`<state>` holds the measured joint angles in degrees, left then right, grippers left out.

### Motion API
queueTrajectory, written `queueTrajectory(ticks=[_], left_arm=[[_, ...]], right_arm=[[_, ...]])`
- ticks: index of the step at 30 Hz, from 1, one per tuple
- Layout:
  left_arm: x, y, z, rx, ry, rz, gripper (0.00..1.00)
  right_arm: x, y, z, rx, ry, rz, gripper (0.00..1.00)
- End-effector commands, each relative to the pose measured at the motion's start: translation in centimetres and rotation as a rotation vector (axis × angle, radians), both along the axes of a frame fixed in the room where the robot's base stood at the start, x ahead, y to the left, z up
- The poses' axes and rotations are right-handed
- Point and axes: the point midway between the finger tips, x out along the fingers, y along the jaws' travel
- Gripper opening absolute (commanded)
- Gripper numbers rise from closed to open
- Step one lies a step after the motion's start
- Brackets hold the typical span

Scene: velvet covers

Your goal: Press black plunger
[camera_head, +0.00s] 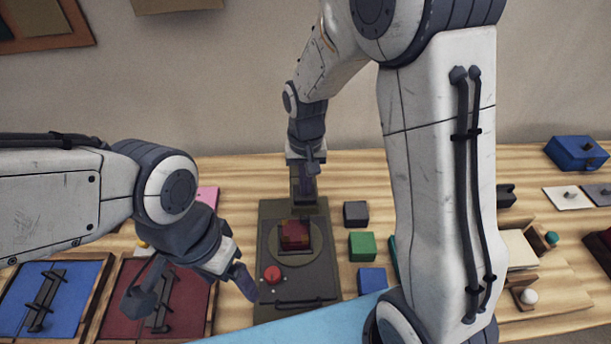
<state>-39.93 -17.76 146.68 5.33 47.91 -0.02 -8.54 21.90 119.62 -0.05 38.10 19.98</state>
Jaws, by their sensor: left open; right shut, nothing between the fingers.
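A dark grey-green panel (270,215) lies on the table in the middle. It bears a round disc (272,248) with a dark red and brown block (294,234) on it, a red button (272,275) and a dark bar handle (300,303) at its front. I cannot single out a black plunger; it may be hidden behind my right gripper. My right gripper (304,190) is shut and empty, pointing down at the panel's far end, behind the block. My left gripper (246,283) is open, low beside the panel's left edge, left of the red button.
A black cube (356,213), a green cube (361,245) and a blue cube (371,281) stand right of the panel. Blue (65,285) and dark red (135,318) framed lids with handles lie at left. A blue box (576,153) sits far right. My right arm hides much of the right side.

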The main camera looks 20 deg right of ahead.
Motion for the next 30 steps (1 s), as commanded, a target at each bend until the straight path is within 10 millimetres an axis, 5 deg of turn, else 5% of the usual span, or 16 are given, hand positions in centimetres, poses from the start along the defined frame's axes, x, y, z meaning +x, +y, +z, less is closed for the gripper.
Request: queueTrajectory(ticks=[7, 15, 18, 30], left_arm=[[0.0, 0.0, 0.5, 0.000, 0.000, 0.000, 0.81], [0.0, 0.0, 4.8, 0.000, 0.000, 0.002, 0.81], [0.0, 0.0, 3.2, -0.001, -0.001, 0.002, 0.81], [0.0, 0.0, 2.4, 0.000, 0.000, 0.001, 0.81]], right_arm=[[-0.4, 0.1, -0.1, -0.001, 0.010, 0.000, 0.00], [-0.3, 0.1, 4.9, 0.000, 0.001, 0.001, 0.00], [-0.1, 0.1, 6.5, 0.001, -0.010, 0.000, 0.00], [-0.2, 0.1, 13.5, 0.000, -0.004, 0.001, 0.00]])
